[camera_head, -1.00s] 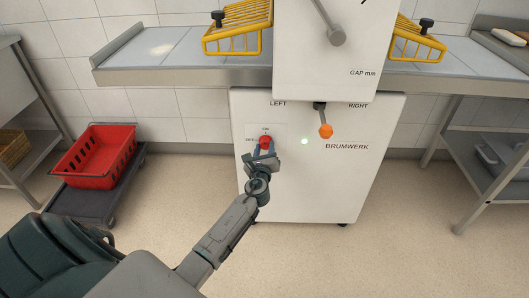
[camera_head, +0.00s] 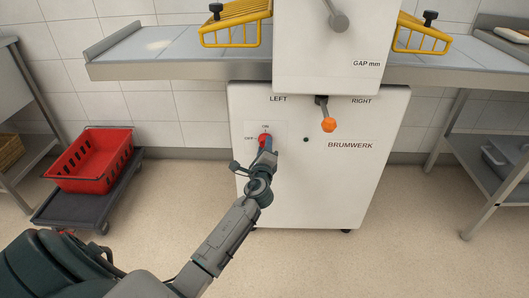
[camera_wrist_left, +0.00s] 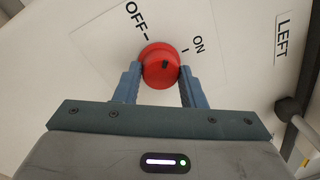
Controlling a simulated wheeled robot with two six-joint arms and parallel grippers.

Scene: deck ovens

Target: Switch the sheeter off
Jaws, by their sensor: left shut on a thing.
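The sheeter (camera_head: 375,185) is a white cabinet marked BRUMWERK. Its red rotary knob (camera_head: 263,141) is on a plate with ON and OFF marks, and it shows large in the left wrist view (camera_wrist_left: 160,68). My left gripper (camera_wrist_left: 160,82) is shut on the red knob, one finger on each side. Its wrist looks rolled relative to the panel, as the labels are tilted in the wrist view. I cannot tell which mark the knob points to. The small indicator lamp (camera_head: 306,140) right of the knob is dark. My right gripper is not in view.
A lever with an orange knob (camera_head: 329,125) hangs right of the switch, between LEFT and RIGHT marks. Yellow guards (camera_head: 236,22) stand over the sheeter's bed. A red crate (camera_head: 92,160) on a dark trolley is at the left. The floor in front is clear.

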